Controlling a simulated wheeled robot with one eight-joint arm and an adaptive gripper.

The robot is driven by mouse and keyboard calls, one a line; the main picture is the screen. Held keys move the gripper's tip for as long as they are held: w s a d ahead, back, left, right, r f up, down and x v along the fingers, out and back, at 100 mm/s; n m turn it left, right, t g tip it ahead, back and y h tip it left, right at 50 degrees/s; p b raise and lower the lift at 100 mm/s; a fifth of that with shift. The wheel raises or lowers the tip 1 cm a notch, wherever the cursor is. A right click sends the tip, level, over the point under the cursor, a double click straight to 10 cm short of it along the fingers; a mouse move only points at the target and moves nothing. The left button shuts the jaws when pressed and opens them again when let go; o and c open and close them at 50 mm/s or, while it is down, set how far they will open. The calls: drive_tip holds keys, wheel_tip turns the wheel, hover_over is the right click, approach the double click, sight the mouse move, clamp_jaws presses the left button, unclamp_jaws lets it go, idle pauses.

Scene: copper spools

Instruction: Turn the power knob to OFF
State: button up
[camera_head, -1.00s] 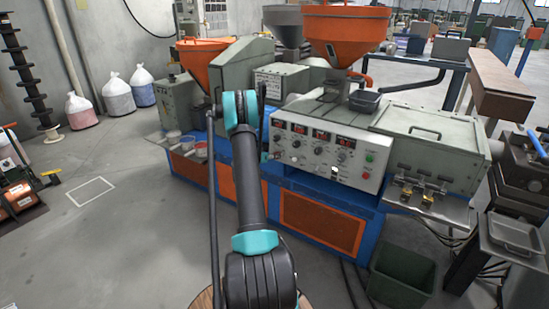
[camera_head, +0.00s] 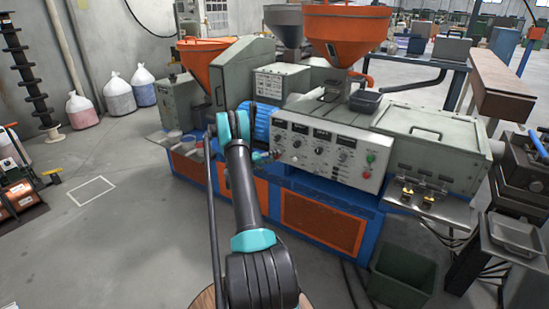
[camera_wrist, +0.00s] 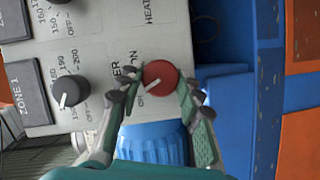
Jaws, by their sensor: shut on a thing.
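The red power knob (camera_wrist: 161,76) is on the grey control panel (camera_wrist: 105,45), beside partly hidden lettering that includes "ON". In the head view my gripper (camera_head: 264,157) is at the left end of the panel. The panel's displays (camera_head: 322,134) look dark.
A black zone knob (camera_wrist: 73,91) sits close to my gripper in the wrist view. A blue ribbed cylinder (camera_wrist: 155,143) lies below the panel edge. Green and red buttons (camera_head: 370,162) are at the panel's right. A green bin (camera_head: 402,275) stands on the floor.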

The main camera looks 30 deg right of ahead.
drive_tip(key=shift+f+n+h, duration=0.15)
drive_tip(key=shift+n+h, duration=0.45)
drive_tip(key=shift+n, duration=0.9)
drive_tip(key=o, duration=1.2)
drive_tip(key=shift+c, duration=0.2)
drive_tip(key=a, duration=1.2)
